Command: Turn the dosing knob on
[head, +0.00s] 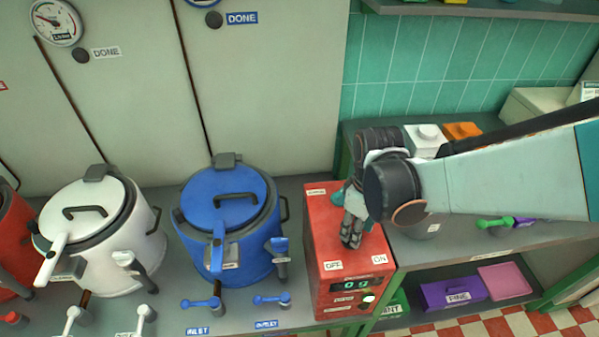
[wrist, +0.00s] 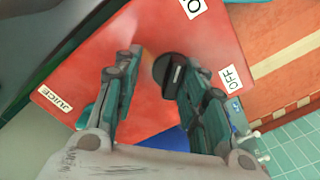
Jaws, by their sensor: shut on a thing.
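The red dosing box (head: 325,220) stands on the counter, with OFF and ON labels on its top and a display that seems to read 0 g. The black round dosing knob (wrist: 172,70) with its raised grip bar is on the box top in the wrist view, close to the OFF label (wrist: 231,79). My gripper (head: 351,241) points down onto the box top and hides the knob in the head view.
A blue kettle (head: 228,264) stands left of the box, with a white kettle (head: 90,250) farther left. Small blue inlet and outlet valve handles are in front. White and orange containers stand behind my arm. A lower shelf holds a purple box (head: 450,293).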

